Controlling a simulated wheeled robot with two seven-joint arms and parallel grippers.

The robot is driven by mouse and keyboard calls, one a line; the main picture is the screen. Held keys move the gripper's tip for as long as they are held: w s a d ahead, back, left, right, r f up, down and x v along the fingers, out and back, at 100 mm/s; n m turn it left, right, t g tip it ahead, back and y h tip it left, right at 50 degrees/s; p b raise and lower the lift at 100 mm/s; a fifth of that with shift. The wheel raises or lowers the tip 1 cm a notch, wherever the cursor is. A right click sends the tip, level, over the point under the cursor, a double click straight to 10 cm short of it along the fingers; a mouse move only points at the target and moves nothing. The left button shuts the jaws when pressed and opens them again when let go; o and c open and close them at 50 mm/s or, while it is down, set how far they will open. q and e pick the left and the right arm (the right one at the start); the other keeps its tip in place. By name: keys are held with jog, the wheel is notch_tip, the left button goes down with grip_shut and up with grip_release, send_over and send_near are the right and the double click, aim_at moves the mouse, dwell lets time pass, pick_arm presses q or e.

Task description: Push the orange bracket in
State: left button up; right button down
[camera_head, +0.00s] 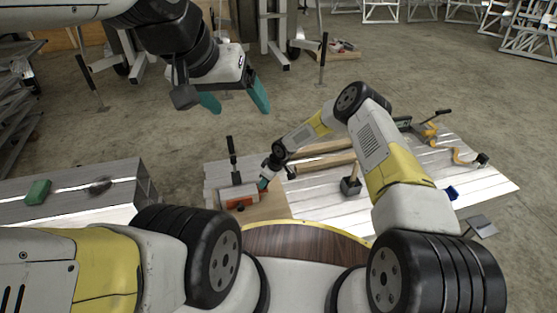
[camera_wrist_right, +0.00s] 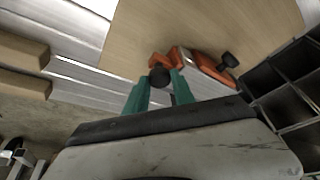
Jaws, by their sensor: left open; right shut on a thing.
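The orange bracket (camera_head: 240,203) sits on a light wooden board at the left end of the work table. In the right wrist view the orange bracket (camera_wrist_right: 210,68) has black knobs, one beside my fingertips and one farther right. My right gripper (camera_head: 264,184) is at the bracket's right end. In the wrist view its teal fingers (camera_wrist_right: 160,82) are shut on part of the bracket near the black knob; the exact contact is partly hidden. My left gripper (camera_head: 237,103) is open and empty, high above the floor, away from the bracket.
The wooden board (camera_wrist_right: 130,40) lies on the slatted metal table (camera_head: 480,185). A black-handled tool (camera_head: 232,155) stands behind the bracket. Wooden bars (camera_head: 325,163), a mallet (camera_head: 350,185) and orange clamps (camera_head: 465,157) lie to the right. A grey bench (camera_head: 110,190) with a green block stands left.

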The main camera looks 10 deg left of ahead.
jog(key=shift+a, duration=0.25)
jog(key=c, duration=1.1)
grip_release()
jog(key=shift+v, duration=4)
jog(key=shift+s, duration=0.1)
